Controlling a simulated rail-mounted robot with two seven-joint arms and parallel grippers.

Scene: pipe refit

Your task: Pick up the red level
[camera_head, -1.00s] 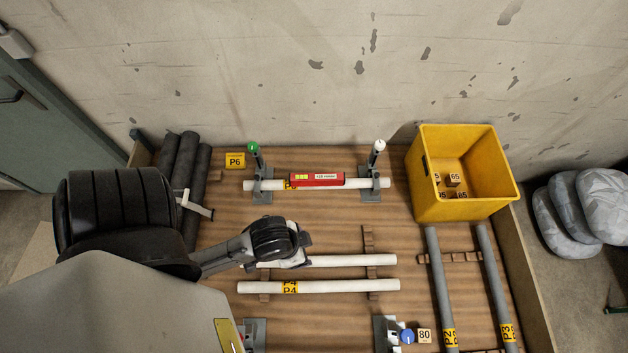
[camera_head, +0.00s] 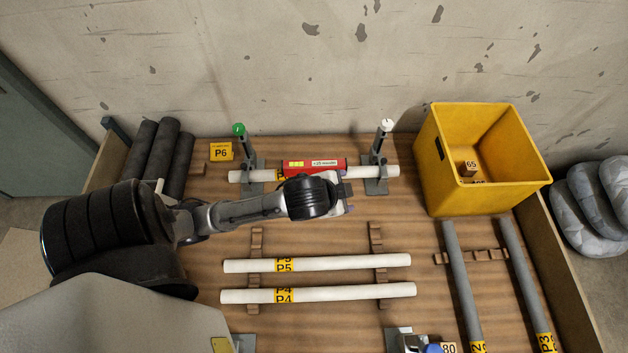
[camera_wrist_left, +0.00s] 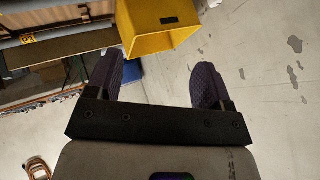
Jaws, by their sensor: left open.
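The red level (camera_head: 314,165) lies on top of a white pipe (camera_head: 380,171) that rests in two grey clamp stands at the back of the workbench. My left gripper (camera_head: 347,192) is just in front of the level's right half and hides part of its lower edge. In the left wrist view the two purple padded fingers (camera_wrist_left: 158,82) are spread wide with nothing between them. The level is not seen in that view. My right gripper is not in view.
A yellow bin (camera_head: 482,190) stands right of the stands and holds small tagged blocks. White pipes P5 (camera_head: 340,263) and P4 (camera_head: 350,292) lie on wooden racks in front. Dark rolls (camera_head: 160,150) lie at left. The wall closes off the back.

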